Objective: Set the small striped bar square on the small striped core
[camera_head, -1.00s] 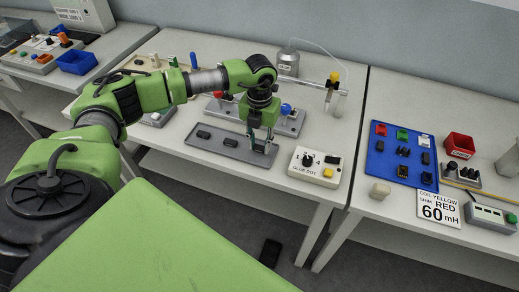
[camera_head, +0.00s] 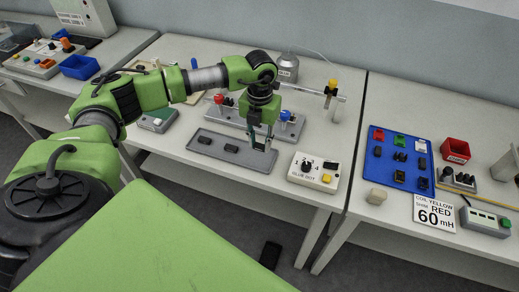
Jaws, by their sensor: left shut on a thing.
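My left gripper (camera_head: 262,144) is over the right end of a grey tray (camera_head: 213,158). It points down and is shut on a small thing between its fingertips. That thing is too small and too covered by the fingers to tell its shape or stripes. Two small dark pieces, a left one (camera_head: 205,140) and a right one (camera_head: 232,149), lie apart in the tray, to the left of the gripper. I cannot make out stripes on either, so I cannot tell which is the bar or the core. My right gripper is not in view.
Behind the tray is a grey fixture with a red knob (camera_head: 218,98) and a blue knob (camera_head: 285,115). A white dial box (camera_head: 314,172) stands right of the tray.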

